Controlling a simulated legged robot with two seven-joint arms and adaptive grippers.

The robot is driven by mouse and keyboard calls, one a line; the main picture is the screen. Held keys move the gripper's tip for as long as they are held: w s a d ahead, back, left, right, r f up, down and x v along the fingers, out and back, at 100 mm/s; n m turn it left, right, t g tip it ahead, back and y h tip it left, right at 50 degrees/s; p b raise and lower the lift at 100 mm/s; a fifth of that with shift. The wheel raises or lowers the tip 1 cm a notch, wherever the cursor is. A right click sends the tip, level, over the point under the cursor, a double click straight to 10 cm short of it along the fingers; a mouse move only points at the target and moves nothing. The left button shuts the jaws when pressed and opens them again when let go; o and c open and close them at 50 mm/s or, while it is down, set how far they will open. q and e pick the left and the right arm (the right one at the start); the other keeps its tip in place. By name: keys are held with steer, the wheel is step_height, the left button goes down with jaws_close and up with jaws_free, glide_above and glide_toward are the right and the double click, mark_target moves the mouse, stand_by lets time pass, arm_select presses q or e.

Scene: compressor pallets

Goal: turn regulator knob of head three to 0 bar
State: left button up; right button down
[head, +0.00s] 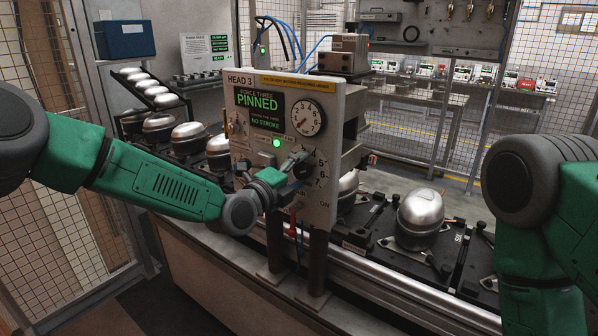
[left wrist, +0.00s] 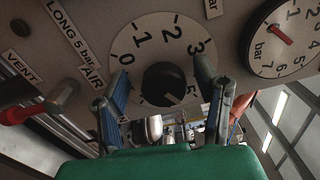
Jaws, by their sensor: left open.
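The head 3 panel (head: 285,90) stands upright, with a display reading "FORCE THREE PINNED" and "NO STROKE". Its black regulator knob (left wrist: 163,82) sits in a white dial (left wrist: 150,40) with numbers from 0 upward. A pale mark on the knob points to the lower right, near the 5. My left gripper (head: 291,165) is at the dial and partly covers it in the head view. In the left wrist view its open fingers (left wrist: 164,72) stand either side of the knob; I cannot tell whether they touch it. My right gripper is out of view.
A pressure gauge (head: 307,117) with a red needle sits above the dial. A red-handled valve (left wrist: 18,110) by the VENT label and a metal toggle (left wrist: 64,95) are close to the left finger. Silver compressors (head: 421,212) stand on the line behind the panel.

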arm_select(q)
steer(key=shift+d, duration=0.3)
steer(key=c, duration=1)
steer(key=shift+s+d, duration=0.1)
steer(key=shift+d, duration=0.05)
steer(key=shift+c, duration=1)
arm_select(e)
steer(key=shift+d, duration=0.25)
arm_select(q)
steer(key=shift+f, duration=0.1)
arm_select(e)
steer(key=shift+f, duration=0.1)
arm_select(q)
steer(key=shift+f+b, duration=0.1)
steer(key=shift+b, duration=0.2)
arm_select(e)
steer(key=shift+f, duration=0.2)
